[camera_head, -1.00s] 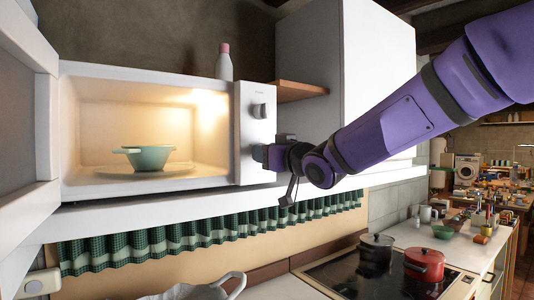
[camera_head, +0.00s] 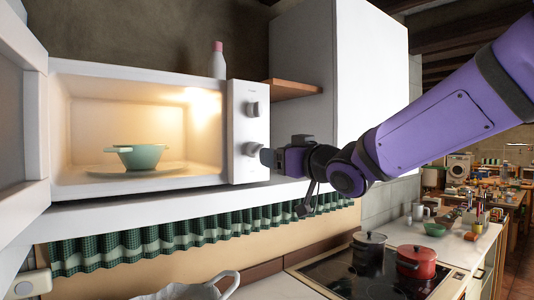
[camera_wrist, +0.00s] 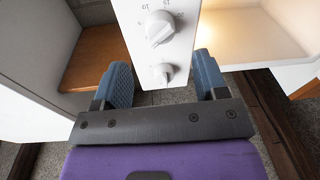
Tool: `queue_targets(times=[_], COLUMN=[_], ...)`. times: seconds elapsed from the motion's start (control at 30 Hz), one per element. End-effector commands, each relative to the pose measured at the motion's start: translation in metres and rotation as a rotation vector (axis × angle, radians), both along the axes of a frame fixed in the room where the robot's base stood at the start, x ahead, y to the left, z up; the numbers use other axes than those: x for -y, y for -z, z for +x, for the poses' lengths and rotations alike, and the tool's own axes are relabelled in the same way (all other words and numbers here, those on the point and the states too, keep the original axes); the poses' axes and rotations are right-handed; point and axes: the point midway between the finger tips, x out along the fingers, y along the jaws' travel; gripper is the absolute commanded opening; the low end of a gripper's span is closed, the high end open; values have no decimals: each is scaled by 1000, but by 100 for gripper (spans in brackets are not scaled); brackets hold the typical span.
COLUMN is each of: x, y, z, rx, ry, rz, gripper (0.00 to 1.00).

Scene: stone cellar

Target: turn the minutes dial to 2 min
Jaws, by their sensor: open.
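The white microwave's control strip (camera_head: 239,129) has two grey dials, one above the other. The lower dial (camera_head: 250,149) appears in the wrist view as the larger knob (camera_wrist: 159,27), with small numbers around it; it looks like the minutes dial. Its exact setting is not readable. The upper dial (camera_head: 252,109) is the smaller knob (camera_wrist: 163,72) in that upside-down view. My gripper (camera_head: 268,158) is just right of the lower dial, apart from it. Its blue fingers (camera_wrist: 163,62) are open with nothing between them.
The microwave door (camera_head: 22,130) stands open at left. A green bowl (camera_head: 141,156) sits inside the lit cavity. A bottle (camera_head: 218,62) stands on top. A wooden shelf (camera_head: 296,88) and white cabinet (camera_head: 300,45) are at right. A red pot (camera_head: 417,262) is on the hob below.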

Motion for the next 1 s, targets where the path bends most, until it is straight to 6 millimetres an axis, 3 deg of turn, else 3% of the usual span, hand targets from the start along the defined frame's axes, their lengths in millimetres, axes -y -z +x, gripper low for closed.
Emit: queue_targets(times=[0.3, 0.77, 0.87, 1.0], x=[22, 28, 46, 94], y=[3, 4, 8, 23], z=[-28, -30, -33, -46], rx=[0, -8, -41, -156], ry=[1, 16, 82, 255], rz=[0, -5, -29, -94], gripper=[66, 66, 66, 66])
